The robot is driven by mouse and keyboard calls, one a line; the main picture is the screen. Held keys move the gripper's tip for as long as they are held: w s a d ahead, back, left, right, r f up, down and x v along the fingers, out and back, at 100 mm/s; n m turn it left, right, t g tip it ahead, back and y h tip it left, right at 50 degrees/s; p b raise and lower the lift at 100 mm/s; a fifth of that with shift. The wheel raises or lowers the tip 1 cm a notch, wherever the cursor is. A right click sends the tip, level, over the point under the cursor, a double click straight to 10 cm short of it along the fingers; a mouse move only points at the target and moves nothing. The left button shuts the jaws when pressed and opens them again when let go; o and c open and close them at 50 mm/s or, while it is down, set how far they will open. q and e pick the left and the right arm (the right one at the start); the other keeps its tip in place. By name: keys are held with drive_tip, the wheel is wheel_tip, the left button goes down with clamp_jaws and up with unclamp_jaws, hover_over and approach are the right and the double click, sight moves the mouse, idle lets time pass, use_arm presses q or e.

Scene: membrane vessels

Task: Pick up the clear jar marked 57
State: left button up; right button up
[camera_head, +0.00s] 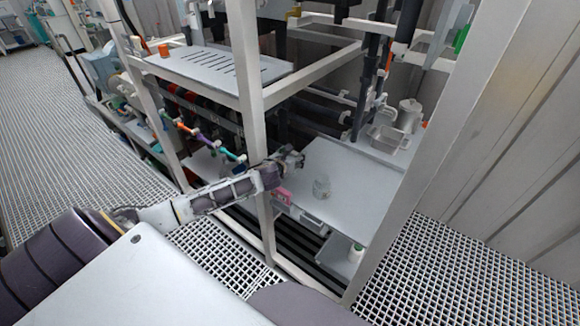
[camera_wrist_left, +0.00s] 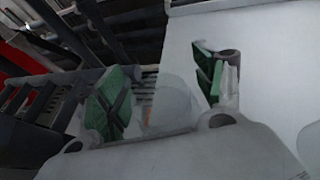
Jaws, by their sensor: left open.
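The clear jar (camera_head: 321,187) stands upright on the white shelf (camera_head: 352,172) inside the frame in the head view. Its number is too small to read. My left gripper (camera_head: 293,160) is open at the shelf's left side, up and left of the jar and apart from it in the picture. In the left wrist view its two green-padded fingers (camera_wrist_left: 162,88) are spread wide. A pale translucent round shape shows between and behind them, partly hidden by the gripper body; I cannot tell if it is the jar. My right gripper is not in view.
A white upright post (camera_head: 250,110) stands before my left forearm; another post (camera_head: 430,130) bounds the shelf at right. A white jug (camera_head: 410,115) and clear tray (camera_head: 388,138) stand at the back. A pink item (camera_head: 282,196) is below the shelf's left edge. The shelf around the jar is clear.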

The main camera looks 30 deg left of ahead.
use_arm(q)
drive_tip(key=shift+w+a+f, duration=0.1)
drive_tip(key=shift+w+f, duration=0.2)
drive_tip(key=shift+w, duration=0.35)
drive_tip(key=c, duration=1)
drive_tip(key=shift+c, duration=0.5)
